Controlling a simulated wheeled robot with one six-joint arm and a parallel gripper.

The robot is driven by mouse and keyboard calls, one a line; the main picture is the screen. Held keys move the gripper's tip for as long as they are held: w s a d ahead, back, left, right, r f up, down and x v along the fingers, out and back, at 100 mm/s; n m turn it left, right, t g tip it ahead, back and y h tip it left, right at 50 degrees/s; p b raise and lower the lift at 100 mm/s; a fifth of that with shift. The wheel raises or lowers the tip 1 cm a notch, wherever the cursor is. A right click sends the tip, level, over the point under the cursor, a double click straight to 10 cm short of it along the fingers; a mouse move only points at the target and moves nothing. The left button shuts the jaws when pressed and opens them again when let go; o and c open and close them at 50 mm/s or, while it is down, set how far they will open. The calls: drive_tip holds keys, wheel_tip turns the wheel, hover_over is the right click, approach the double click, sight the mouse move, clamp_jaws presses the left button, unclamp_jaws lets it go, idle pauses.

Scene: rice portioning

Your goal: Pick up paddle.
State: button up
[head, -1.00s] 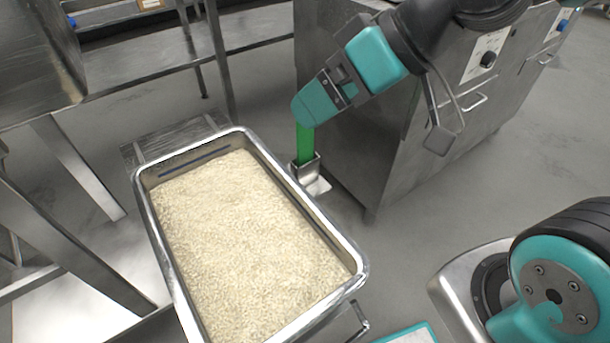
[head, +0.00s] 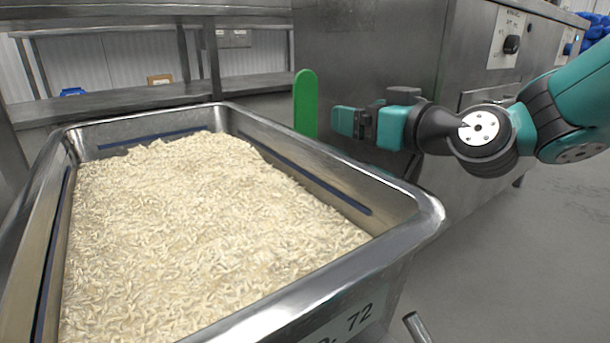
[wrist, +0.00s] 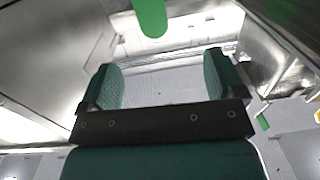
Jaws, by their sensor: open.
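The green paddle (head: 305,103) stands upright just behind the far right rim of the rice pan in the head view; its lower end is hidden by the pan. My gripper (head: 338,121) is just right of the paddle, level and pointing left toward it. In the wrist view, my gripper (wrist: 163,78) has its two teal fingers spread with nothing between them. The rounded end of the paddle (wrist: 151,16) shows at the top, beyond the fingers.
A deep metal pan (head: 432,212) full of rice (head: 190,235) fills the left and front. A steel cabinet (head: 375,50) with knobs stands behind my gripper. A steel shelf (head: 130,98) is at the back left. Grey floor is clear at the right.

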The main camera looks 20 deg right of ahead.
drive_tip(key=d+f, duration=0.1)
drive_tip(key=f, duration=0.1)
drive_tip(key=p, duration=0.8)
approach(307, 104)
drive_tip(key=shift+t+h, duration=0.4)
drive_tip(key=p+x, duration=0.4)
drive_tip(key=x, duration=0.1)
drive_tip(key=shift+w+a+f, duration=0.1)
drive_tip(key=shift+a+f, duration=0.05)
drive_tip(key=shift+a, duration=0.15)
drive_tip(key=p+x, duration=0.2)
drive_tip(key=x, duration=0.2)
drive_tip(key=shift+w, duration=0.1)
drive_tip(key=shift+w+a, duration=0.2)
drive_tip(key=shift+w, duration=0.3)
drive_tip(key=c, duration=1)
